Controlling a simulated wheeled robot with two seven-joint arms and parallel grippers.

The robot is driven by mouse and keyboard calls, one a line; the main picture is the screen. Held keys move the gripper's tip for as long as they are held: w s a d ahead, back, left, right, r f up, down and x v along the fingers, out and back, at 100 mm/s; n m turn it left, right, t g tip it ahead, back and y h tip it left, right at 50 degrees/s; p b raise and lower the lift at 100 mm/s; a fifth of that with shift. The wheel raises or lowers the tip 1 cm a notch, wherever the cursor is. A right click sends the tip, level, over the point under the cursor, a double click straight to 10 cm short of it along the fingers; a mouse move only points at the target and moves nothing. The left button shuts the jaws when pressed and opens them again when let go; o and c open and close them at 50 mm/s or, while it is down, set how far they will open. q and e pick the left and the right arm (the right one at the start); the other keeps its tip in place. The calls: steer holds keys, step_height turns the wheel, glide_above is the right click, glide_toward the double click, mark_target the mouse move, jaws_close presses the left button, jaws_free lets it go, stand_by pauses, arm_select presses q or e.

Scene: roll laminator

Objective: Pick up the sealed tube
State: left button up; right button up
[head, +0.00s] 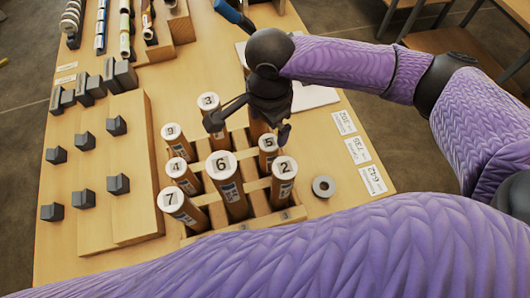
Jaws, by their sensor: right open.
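Several numbered cardboard tubes with white caps stand in a wooden rack (292,214). The numbers 3 (208,101), 9 (171,131), 4 (177,168), 7 (171,197), 6 (222,165), 5 (268,143) and 2 (284,167) are readable. Another tube (258,124) stands below my right gripper (249,127), its top hidden by the gripper. My right gripper is open above the back of the rack, its fingers spread on either side of that tube. I cannot tell which tube is the sealed one. My left gripper is out of view.
A grey ring (324,186) and printed labels (373,181) lie right of the rack. A wooden board with dark blocks (118,184) is at left. My purple arm crosses the front.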

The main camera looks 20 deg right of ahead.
mark_target(269, 142)
steer(key=f+b, duration=0.1)
steer(key=f, duration=0.9)
steer(key=shift+w+d+f+b, duration=0.2)
steer(key=shift+b, duration=0.15)
jaws_close()
